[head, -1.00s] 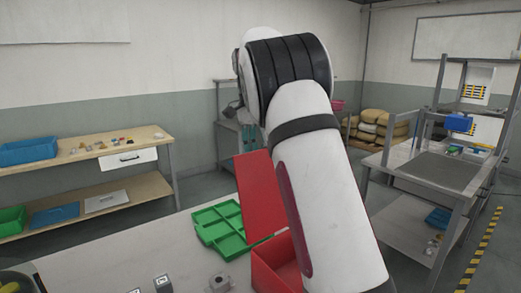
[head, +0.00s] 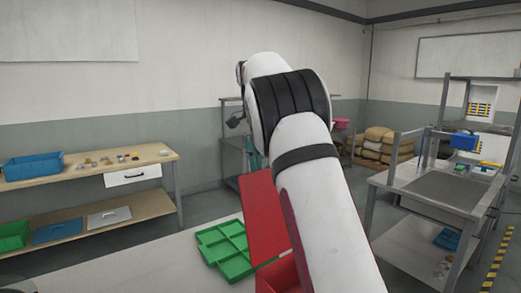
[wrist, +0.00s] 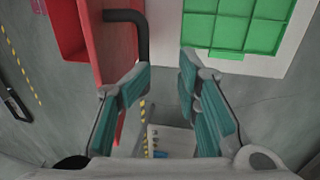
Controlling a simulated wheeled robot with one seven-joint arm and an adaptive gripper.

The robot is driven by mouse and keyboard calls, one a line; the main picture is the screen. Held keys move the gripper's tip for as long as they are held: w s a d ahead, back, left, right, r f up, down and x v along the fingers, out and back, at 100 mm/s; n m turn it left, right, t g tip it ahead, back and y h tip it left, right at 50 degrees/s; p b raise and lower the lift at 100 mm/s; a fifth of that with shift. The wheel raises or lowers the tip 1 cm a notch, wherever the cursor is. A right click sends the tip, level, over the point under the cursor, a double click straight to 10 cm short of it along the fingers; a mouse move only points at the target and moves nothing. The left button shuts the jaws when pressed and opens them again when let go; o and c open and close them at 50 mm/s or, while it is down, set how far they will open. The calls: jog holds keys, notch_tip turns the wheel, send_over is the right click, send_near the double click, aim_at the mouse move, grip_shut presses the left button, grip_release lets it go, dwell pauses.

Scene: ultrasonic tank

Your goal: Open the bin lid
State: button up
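The red bin (head: 278,277) stands on the pale table, partly hidden by my arm. Its red lid (head: 264,215) stands up steeply from it, so the bin is open. In the wrist view the bin (wrist: 68,28) is at upper left, beside the lid (wrist: 105,45). A black bar handle (wrist: 142,35) sticks out from the lid's right face. My gripper (wrist: 165,65) is open, its teal fingers apart with nothing between them. The left finger overlaps the handle's lower end; I cannot tell whether they touch. In the head view my arm hides the gripper's hold area.
A green compartment tray (head: 224,247) lies on the table left of the lid. A wooden bench (head: 130,165) with a blue bin (head: 33,165) stands at the left wall. A grey workstation (head: 440,190) stands at right. The floor between them is clear.

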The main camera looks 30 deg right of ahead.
jog(key=r, duration=0.5)
jog(key=shift+w, duration=0.25)
dwell(0.3)
jog(key=s+a+r+n, duration=0.1)
jog(key=s, duration=0.1)
jog(key=s+a+r+n+t, duration=0.1)
jog(key=s+a, duration=0.1)
jog(key=s+a+r+n+t, duration=0.1)
jog(key=s, duration=0.1)
jog(key=shift+a+r+n, duration=0.15)
jog(key=shift+n, duration=0.25)
jog(key=s+a+f+n+t, duration=0.25)
jog(key=s+a+n, duration=0.3)
jog(key=s, duration=0.35)
jog(key=s+a+f+n+t, duration=0.1)
jog(key=s+a+f+n, duration=0.3)
jog(key=s+a, duration=0.4)
jog(key=s+a+f+n+t, duration=0.1)
jog(key=s+f+n, duration=0.3)
jog(key=s+f, duration=0.4)
jog(key=shift+s+a+f, duration=0.2)
jog(key=shift+s+f, duration=0.1)
jog(key=shift+f, duration=0.05)
